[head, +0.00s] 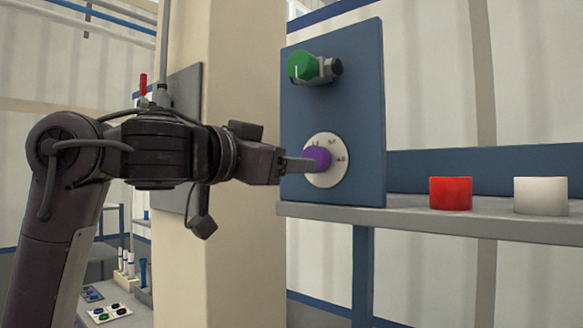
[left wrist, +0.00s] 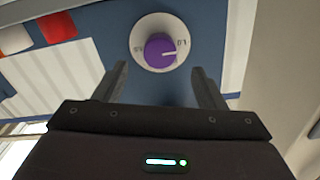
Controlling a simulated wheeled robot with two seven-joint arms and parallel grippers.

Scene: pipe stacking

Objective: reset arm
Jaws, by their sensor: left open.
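My left gripper (head: 300,165) comes in from the left in the head view, its fingers pointing right at a blue panel (head: 362,110). Its tips are close to a purple knob (head: 317,158) on a white round dial (head: 330,176). In the left wrist view the two fingers of the gripper (left wrist: 162,82) are spread apart with nothing between them. There the purple knob (left wrist: 160,49) sits beyond the tips, on the white dial (left wrist: 142,33). Whether a fingertip touches the knob cannot be told. The right gripper is not in view.
A green knob (head: 302,66) sticks out higher on the panel. A grey shelf (head: 410,216) runs right, bearing a red cylinder (head: 451,193) and a white cylinder (head: 540,196). A beige column (head: 240,260) stands behind my left arm. A low table (head: 130,316) holds small items at lower left.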

